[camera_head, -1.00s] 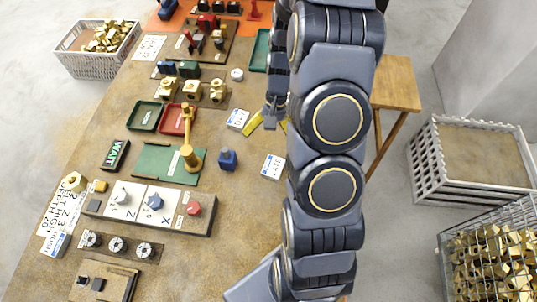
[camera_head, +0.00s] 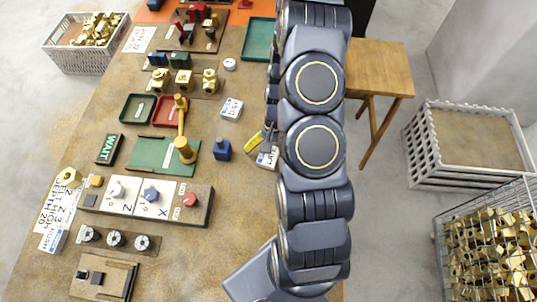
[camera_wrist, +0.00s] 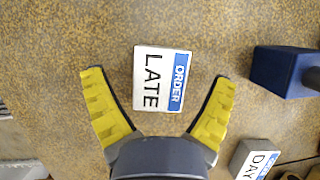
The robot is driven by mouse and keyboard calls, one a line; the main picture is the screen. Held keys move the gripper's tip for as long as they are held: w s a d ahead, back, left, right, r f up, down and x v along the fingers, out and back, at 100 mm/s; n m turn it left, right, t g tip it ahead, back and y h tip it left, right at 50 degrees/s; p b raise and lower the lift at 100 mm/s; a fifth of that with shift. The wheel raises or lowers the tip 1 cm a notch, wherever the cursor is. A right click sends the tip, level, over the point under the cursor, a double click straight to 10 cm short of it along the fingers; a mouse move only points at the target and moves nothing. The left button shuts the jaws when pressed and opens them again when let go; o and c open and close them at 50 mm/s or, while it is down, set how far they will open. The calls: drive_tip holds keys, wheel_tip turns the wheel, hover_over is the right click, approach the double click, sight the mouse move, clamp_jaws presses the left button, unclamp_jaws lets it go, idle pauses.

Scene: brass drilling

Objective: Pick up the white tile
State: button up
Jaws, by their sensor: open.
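A white tile (camera_wrist: 153,79) with a blue ORDER strip and the word LATE lies flat on the brown table, between and beyond my fingers in the wrist view. In the head view this LATE tile (camera_head: 268,158) is partly hidden by my arm. My gripper (camera_wrist: 158,76) is open and empty, its yellow fingers on either side of the tile, apart from it. In the head view one yellow finger of my gripper shows just above the tile. A second white tile marked DAY (camera_head: 231,108) lies farther back; it also shows in the wrist view (camera_wrist: 260,162).
A dark blue block (camera_head: 222,149) with a knob stands left of the LATE tile. A green tray (camera_head: 166,154) with a brass lever (camera_head: 181,130) and a switch panel (camera_head: 196,207) lie farther left. A wooden stool (camera_head: 383,67) and a white crate (camera_head: 470,140) stand right.

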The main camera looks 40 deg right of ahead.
drive_tip(key=c, duration=1.2)
drive_tip(key=shift+r, duration=0.15)
wheel_tip(320, 180, up, 10)
drive_tip(key=shift+w+f, duration=0.1)
